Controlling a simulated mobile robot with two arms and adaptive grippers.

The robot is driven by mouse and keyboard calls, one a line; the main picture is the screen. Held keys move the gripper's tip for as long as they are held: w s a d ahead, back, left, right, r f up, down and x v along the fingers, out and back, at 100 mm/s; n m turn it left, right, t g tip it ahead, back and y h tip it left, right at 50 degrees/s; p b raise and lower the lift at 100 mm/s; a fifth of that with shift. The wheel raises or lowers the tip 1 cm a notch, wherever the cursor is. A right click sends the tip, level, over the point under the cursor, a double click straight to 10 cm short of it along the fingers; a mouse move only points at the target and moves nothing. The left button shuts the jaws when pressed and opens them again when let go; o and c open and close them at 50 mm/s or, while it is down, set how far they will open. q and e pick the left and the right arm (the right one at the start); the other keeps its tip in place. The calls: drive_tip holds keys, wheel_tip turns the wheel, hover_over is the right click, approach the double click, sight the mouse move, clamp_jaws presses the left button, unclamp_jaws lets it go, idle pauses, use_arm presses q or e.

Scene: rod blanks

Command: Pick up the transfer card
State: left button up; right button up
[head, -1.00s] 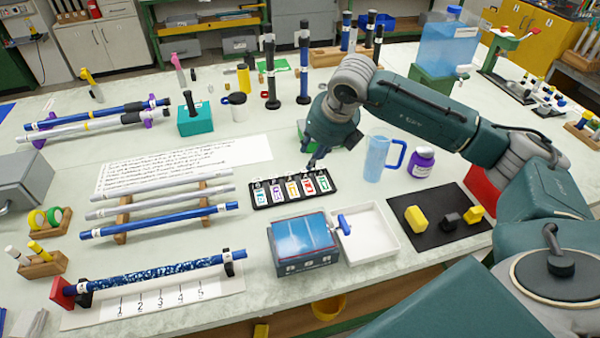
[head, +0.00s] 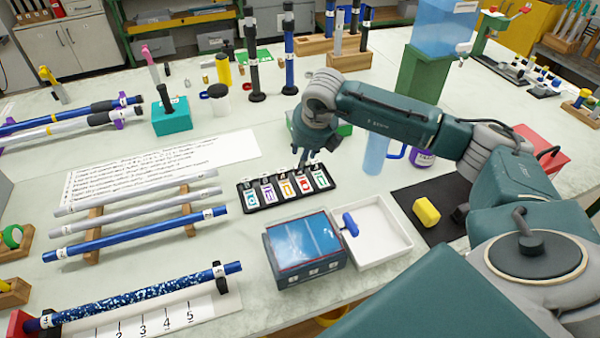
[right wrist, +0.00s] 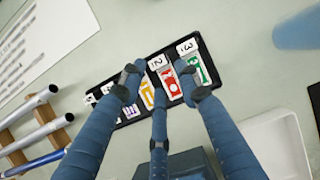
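A black card holder (head: 247,208) lies on the table with several white-edged cards in a row, marked in teal, purple, yellow, red and green. I cannot read which is the transfer card. My right gripper (head: 304,165) points down over the right part of the holder. In the right wrist view the gripper (right wrist: 159,85) has its fingers spread and nothing between them. The red card (right wrist: 171,84) lies beneath the gap, with the yellow card (right wrist: 147,95) partly hidden to its left and the green card (right wrist: 200,70) to its right. My left gripper is out of view.
A blue-topped box (head: 305,250) and a white tray (head: 400,246) stand just in front of the holder. A blue pitcher (head: 376,155) is to the right. Rods on a wooden rack (head: 94,222) lie to the left. A written sheet (head: 225,148) lies behind the rack.

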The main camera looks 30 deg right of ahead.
sight(300, 176)
drive_tip(key=shift+w+f+p, duration=0.25)
drive_tip(key=shift+f+p, duration=0.05)
drive_tip(key=shift+f, duration=0.3)
drive_tip(key=p+x, duration=0.1)
drive_tip(key=x, duration=0.2)
drive_tip(key=shift+w+a+f, duration=0.15)
drive_tip(key=shift+f, duration=0.2)
drive_tip(key=shift+w+f, duration=0.15)
drive_tip(key=shift+f, duration=0.2)
drive_tip(key=shift+c, duration=0.2)
drive_tip(key=c, duration=0.7)
